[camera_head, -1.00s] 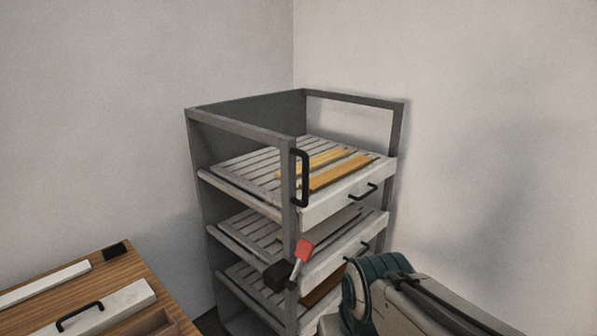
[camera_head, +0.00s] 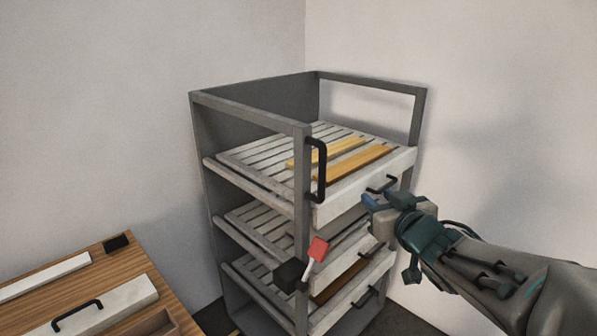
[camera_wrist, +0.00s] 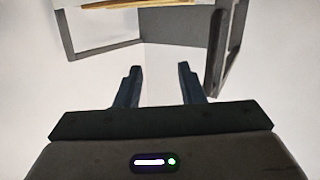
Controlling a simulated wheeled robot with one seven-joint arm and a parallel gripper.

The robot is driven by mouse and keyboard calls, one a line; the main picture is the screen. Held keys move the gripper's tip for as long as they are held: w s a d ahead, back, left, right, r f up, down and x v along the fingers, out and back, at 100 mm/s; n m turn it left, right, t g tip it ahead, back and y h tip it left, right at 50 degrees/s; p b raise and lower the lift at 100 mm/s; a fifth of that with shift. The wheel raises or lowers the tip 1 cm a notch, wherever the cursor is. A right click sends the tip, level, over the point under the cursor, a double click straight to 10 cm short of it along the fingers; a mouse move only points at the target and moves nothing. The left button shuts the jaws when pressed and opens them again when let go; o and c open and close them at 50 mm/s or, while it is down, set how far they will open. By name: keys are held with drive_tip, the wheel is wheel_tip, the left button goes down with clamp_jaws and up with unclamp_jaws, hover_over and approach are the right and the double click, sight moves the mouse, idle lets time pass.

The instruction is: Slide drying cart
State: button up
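The drying cart (camera_head: 302,165) is a grey frame in the room corner with several slatted shelves. Its near right post carries a vertical black handle (camera_head: 317,170). The top shelf (camera_head: 340,200) has a white front with a small black handle (camera_head: 380,184) and holds two yellow-orange strips (camera_head: 350,166). My gripper (camera_head: 372,202) is just in front of the top shelf's front, right of the vertical handle. In the wrist view my gripper (camera_wrist: 160,88) is open, its two fingers apart with nothing between them. Part of the cart frame (camera_wrist: 185,25) shows beyond them.
A red-tipped lever (camera_head: 318,250) on a black block sticks out from the cart's post, below my gripper. A wooden bench (camera_head: 135,262) with a black-handled white panel (camera_head: 110,306) stands at the lower left. Walls stand close behind the cart.

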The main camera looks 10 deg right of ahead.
sight(324, 174)
drive_tip(key=w+a+n+y, duration=0.1)
drive_tip(key=w+a+y, duration=0.1)
drive_tip(key=w+a, duration=0.1)
drive_tip(key=w+a+r+n+y, duration=0.1)
drive_tip(key=w+a+y, duration=0.1)
drive_tip(key=w+a, duration=0.1)
drive_tip(key=w+a+n+y+p, duration=0.1)
drive_tip(key=w+a+y, duration=0.1)
drive_tip(key=w+a, duration=0.1)
drive_tip(key=shift+w+a+r, duration=0.1)
drive_tip(key=shift+w, duration=0.35)
drive_tip(key=shift+w+a+r, duration=0.1)
drive_tip(key=shift+w, duration=0.3)
clamp_jaws()
